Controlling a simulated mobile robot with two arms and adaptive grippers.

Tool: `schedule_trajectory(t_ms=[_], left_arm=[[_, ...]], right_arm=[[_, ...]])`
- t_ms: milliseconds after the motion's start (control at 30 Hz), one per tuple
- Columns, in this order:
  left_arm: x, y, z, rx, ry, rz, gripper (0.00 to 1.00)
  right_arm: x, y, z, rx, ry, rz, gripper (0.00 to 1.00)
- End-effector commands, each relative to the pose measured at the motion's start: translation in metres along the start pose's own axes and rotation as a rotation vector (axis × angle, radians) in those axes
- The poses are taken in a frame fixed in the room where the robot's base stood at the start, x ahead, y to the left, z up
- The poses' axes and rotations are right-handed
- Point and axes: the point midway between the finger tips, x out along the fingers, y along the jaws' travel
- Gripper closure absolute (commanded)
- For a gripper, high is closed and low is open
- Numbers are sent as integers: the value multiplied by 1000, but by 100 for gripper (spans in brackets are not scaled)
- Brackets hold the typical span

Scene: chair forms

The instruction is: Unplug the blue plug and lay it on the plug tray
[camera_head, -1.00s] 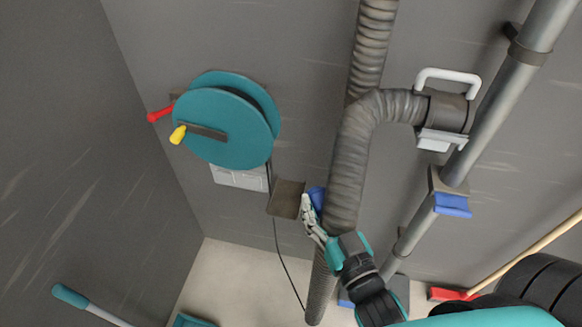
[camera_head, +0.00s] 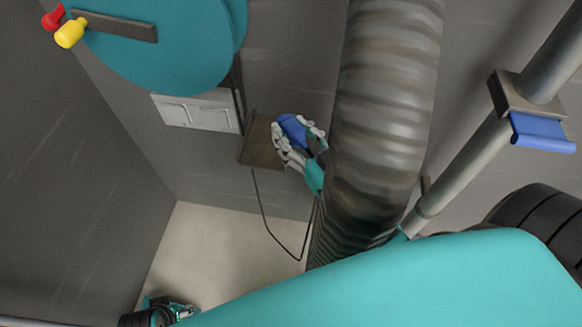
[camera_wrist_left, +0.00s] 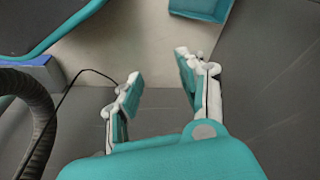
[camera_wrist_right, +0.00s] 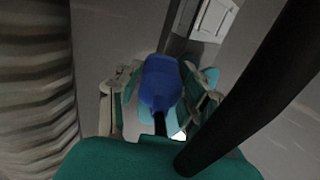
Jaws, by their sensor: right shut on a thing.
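The blue plug (camera_head: 293,131) is between the fingers of my right gripper (camera_head: 301,147), at the right edge of a small brown plate (camera_head: 258,150), probably the plug tray. I cannot tell whether the plug touches it. The right wrist view shows the plug (camera_wrist_right: 160,82) gripped, with a dark cord below it and the brown plate (camera_wrist_right: 190,46) behind. The white socket panel (camera_head: 196,112) is on the wall, up and left of the plug. My left gripper (camera_head: 168,303) is low at the left; in the left wrist view (camera_wrist_left: 158,85) it is open and empty.
A thick ribbed hose (camera_head: 385,110) stands just right of my right gripper. The teal reel (camera_head: 165,45) hangs above the socket panel. A grey pipe (camera_head: 465,165) with a blue-flapped bracket is at the right. A thin black cord (camera_head: 268,222) hangs below the plate. The floor (camera_head: 215,245) shows clear.

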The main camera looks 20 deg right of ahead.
Motion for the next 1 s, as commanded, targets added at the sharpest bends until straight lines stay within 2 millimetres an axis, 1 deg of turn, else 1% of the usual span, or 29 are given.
schedule_trajectory(t_ms=[33, 100, 200, 300, 467, 733, 1000], left_arm=[[7, 0, 0, -1, 12, -1, 60], [-3, -1, -2, -3, 20, -3, 60], [-13, -2, -3, -4, 26, -5, 60], [-21, -2, -4, -4, 29, -5, 60], [-27, -2, -5, -5, 31, -6, 60], [-38, -2, -6, -5, 38, -7, 60], [-58, -3, -6, -6, 49, -9, 60]], right_arm=[[2, 0, 22, -4, 3, -8, 100], [3, -1, 33, -4, 0, -15, 100], [4, -2, 41, -6, -2, -22, 100], [6, -2, 44, -7, -3, -25, 100], [11, -2, 44, -6, -4, -26, 100], [35, -2, 50, -6, -3, -26, 100], [62, -3, 57, -8, -3, -25, 100]])
